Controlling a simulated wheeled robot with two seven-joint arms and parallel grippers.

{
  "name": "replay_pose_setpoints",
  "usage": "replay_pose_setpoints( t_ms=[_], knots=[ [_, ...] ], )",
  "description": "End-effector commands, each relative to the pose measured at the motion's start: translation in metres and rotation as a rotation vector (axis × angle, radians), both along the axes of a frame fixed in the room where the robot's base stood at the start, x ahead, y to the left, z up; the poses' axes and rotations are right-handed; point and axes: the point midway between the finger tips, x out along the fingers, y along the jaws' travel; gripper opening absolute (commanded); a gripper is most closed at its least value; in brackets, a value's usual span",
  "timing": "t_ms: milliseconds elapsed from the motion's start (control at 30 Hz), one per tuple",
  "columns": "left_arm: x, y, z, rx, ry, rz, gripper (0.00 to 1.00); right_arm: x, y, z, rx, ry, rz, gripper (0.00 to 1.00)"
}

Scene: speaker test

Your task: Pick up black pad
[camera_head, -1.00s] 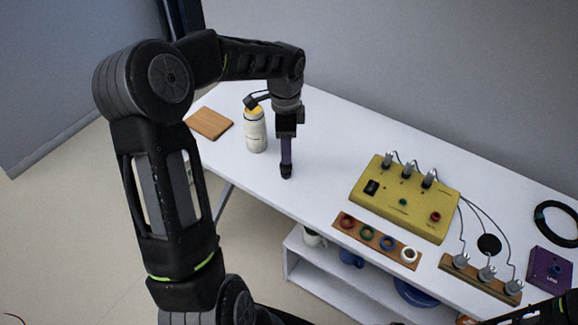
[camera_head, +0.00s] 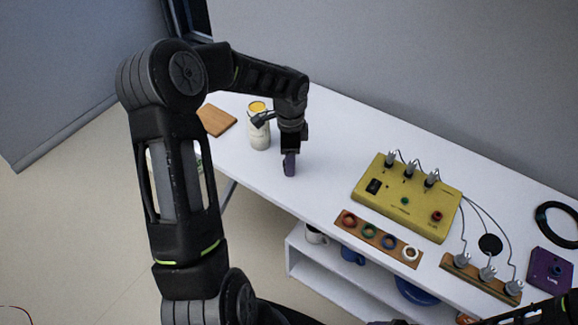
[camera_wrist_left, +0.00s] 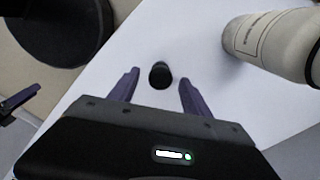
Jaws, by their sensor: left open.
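A small black round piece (camera_wrist_left: 160,75), which looks like the black pad, is on the white table in the left wrist view. It lies between the fingertips of my left gripper (camera_wrist_left: 157,82), with a gap to each finger. The gripper is open and points down. In the head view my left gripper (camera_head: 290,166) is low over the table's left part and hides the piece. A flat black disc (camera_head: 490,244) also lies on the table at the right, among cables. My right gripper is not in view; only part of an arm shows at the lower right.
A white bottle (camera_head: 259,130) stands close behind my left gripper, also at right in the wrist view (camera_wrist_left: 270,42). A wooden board (camera_head: 217,120) lies at the table's left end. A yellow box (camera_head: 408,195) with plugs and a ring rack (camera_head: 378,238) stand right.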

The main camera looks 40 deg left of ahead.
Motion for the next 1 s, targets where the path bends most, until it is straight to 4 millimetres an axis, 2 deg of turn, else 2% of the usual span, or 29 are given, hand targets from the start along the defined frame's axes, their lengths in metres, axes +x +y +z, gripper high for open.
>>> replay_pose_setpoints(
  t_ms=[167, 733, 1000],
  knots=[
    [0.000, 0.000, -0.016, -0.001, -0.001, -0.001, 0.57, 0.000, 0.000, 0.002, 0.000, 0.000, 0.000, 0.73],
    [0.000, 0.000, -0.017, 0.001, -0.001, 0.000, 0.57, 0.000, 0.000, 0.001, 0.000, 0.000, 0.000, 0.73],
    [0.000, 0.000, -0.017, 0.001, -0.001, 0.000, 0.36, 0.000, 0.000, 0.001, 0.000, 0.000, 0.000, 0.73]
  ],
)
